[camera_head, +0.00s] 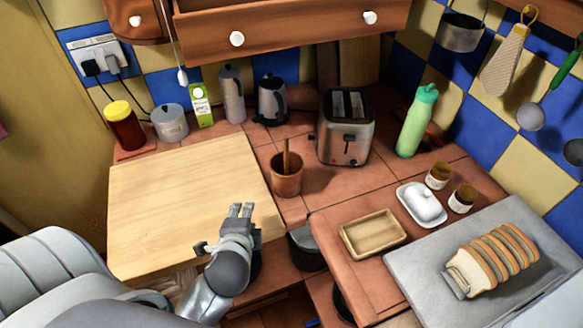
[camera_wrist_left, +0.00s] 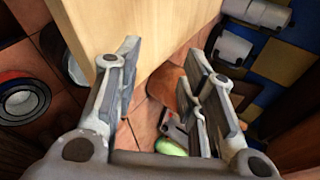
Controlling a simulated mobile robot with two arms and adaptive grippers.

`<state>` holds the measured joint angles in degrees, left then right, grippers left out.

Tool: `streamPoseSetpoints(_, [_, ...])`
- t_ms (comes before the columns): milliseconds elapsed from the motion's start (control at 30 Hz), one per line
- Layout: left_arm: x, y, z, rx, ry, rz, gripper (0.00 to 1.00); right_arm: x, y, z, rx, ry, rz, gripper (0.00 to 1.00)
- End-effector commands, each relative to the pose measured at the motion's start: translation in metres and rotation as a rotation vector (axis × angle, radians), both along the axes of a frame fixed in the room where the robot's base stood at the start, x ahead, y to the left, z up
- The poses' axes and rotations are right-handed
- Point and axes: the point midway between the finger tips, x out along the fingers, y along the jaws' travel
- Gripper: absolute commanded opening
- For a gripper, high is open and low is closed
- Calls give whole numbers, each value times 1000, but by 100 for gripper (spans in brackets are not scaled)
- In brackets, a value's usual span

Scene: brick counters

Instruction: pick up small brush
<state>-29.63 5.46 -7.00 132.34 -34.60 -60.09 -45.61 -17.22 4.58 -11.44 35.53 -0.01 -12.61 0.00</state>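I cannot pick out a small brush for certain in either view. A wooden handle (camera_head: 287,155) stands in a brown pot (camera_head: 287,181) behind the cutting board's right corner; I cannot tell what tool it belongs to. My left gripper (camera_head: 241,210) is over the near right edge of the wooden board (camera_head: 180,190). In the left wrist view its two fingers (camera_wrist_left: 165,55) are spread with nothing held between them. A pale green item (camera_wrist_left: 170,147) and a grey-red one show beyond the fingers, partly hidden by them and not identifiable. My right gripper is in neither view.
A toaster (camera_head: 346,127), green bottle (camera_head: 416,122) and kettle (camera_head: 271,100) stand along the back. A wooden tray (camera_head: 373,234), butter dish (camera_head: 422,204) and sliced bread (camera_head: 491,260) are at right. The board top is bare. A dark gap opens between the counters.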

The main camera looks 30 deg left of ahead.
Motion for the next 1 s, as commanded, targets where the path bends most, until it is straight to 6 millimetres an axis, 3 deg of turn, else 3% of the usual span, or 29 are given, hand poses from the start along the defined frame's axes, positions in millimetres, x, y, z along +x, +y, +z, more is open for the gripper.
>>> streamPoseSetpoints(200, [43,5,39,612,-11,-303,37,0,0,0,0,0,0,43])
streamPoseSetpoints(400, [72,-17,67,1200,43,-551,37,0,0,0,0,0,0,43])
streamPoseSetpoints(500, [80,-30,73,1410,72,-633,37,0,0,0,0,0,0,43])
streamPoseSetpoints(700, [89,-43,78,1603,101,-701,37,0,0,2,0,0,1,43])
streamPoseSetpoints(1000, [130,-34,79,1612,102,-704,37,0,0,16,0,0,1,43])
